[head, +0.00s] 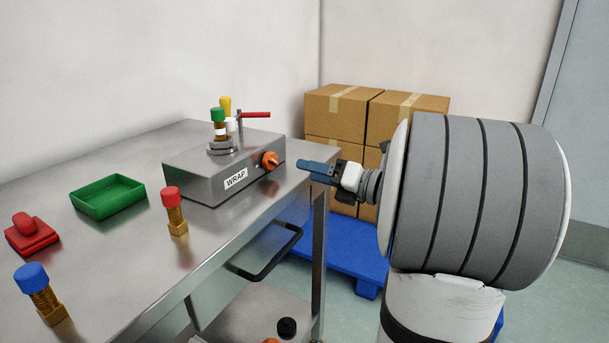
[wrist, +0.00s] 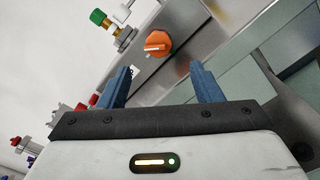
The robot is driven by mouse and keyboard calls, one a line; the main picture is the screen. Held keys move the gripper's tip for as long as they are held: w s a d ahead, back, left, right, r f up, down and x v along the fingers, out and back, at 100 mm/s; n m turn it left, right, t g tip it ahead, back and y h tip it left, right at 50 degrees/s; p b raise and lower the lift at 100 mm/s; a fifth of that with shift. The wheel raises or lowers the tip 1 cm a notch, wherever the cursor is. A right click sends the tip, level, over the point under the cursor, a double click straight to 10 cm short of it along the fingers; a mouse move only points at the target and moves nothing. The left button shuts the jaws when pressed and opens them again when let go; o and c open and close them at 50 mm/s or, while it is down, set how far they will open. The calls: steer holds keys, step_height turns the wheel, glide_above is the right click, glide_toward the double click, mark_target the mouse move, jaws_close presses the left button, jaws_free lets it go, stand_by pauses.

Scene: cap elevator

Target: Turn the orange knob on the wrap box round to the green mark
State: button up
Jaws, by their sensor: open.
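The wrap box (head: 207,184) is a grey metal box labelled WRAP, standing on the steel table. Its orange knob (head: 270,160) sits on the front face towards the right end. In the wrist view the knob (wrist: 158,44) shows ahead of the fingers, with a light line across its face. My gripper (head: 303,166) is right of the knob and apart from it. In the wrist view my gripper (wrist: 160,80) is open, with its two blue fingers spread and nothing between them. I cannot make out the green mark beside the knob.
On the box stand a green-capped piece (head: 218,120) and a red lever (head: 255,115). A green tray (head: 108,196), a red-capped bolt (head: 174,210), a blue-capped bolt (head: 40,293) and a red block (head: 31,236) are on the table (head: 120,255). Cartons (head: 337,113) stand behind.

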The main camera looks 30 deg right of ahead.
mark_target(277, 163)
steer(key=shift+w+a, duration=0.1)
steer(key=shift+a, duration=0.1)
steer(key=w+a+n, duration=0.1)
steer(key=w+n, duration=0.1)
steer(key=n, duration=0.1)
steer(key=w+a+n+p, duration=0.1)
steer(key=w+a+n, duration=0.1)
steer(key=n, duration=0.2)
steer(key=w+a+n+p, duration=0.1)
steer(key=w+n, duration=0.2)
steer(key=shift+a+n, duration=0.3)
steer(key=shift+a, duration=0.1)
steer(key=shift+s, duration=0.1)
steer(key=c, duration=1)
steer(key=shift+b, duration=0.3)
